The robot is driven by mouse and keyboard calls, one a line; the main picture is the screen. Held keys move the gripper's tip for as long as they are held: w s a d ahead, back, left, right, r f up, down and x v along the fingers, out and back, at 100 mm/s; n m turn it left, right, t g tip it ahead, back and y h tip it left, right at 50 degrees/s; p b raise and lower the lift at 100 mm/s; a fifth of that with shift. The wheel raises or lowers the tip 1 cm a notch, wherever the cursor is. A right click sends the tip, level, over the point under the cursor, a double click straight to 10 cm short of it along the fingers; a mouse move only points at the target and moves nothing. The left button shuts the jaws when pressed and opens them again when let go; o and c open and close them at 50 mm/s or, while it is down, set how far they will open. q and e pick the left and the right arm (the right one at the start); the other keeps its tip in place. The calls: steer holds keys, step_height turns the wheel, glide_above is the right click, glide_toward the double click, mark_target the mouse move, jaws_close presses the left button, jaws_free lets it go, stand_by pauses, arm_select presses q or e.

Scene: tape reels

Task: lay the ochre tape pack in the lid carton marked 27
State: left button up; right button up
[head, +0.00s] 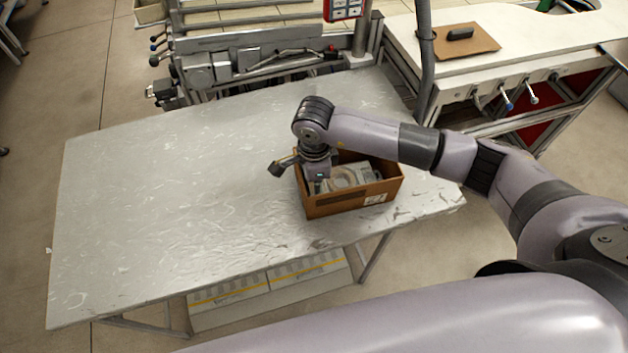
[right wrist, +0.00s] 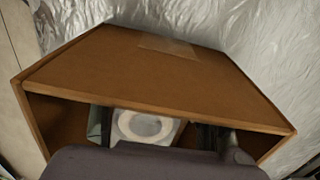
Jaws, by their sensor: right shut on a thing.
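A brown open carton (head: 335,204) stands at the right front of the metal table, with a small white label on its front wall too small to read. My right gripper (head: 318,170) reaches down into the carton's left part; its fingertips are hidden there in the head view. In the right wrist view a pale tape pack (right wrist: 146,127) with a cream ring sits between its fingers, below the carton's near wall (right wrist: 150,75). Its colour looks cream rather than clearly ochre. Whether it touches the carton floor is hidden. My left gripper is out of view.
The grey table (head: 180,200) is bare left of the carton. A pale reel-like ring (head: 345,178) and grey pieces show inside the carton. A machine (head: 235,65) stands behind the table, and a white bench (head: 490,70) at the back right.

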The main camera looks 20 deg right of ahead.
steer(key=o, duration=1)
steer(key=shift+o, duration=0.2)
steer(key=shift+r, duration=0.15)
step_height(320, 180, up, 12)
steer(key=b, duration=0.3)
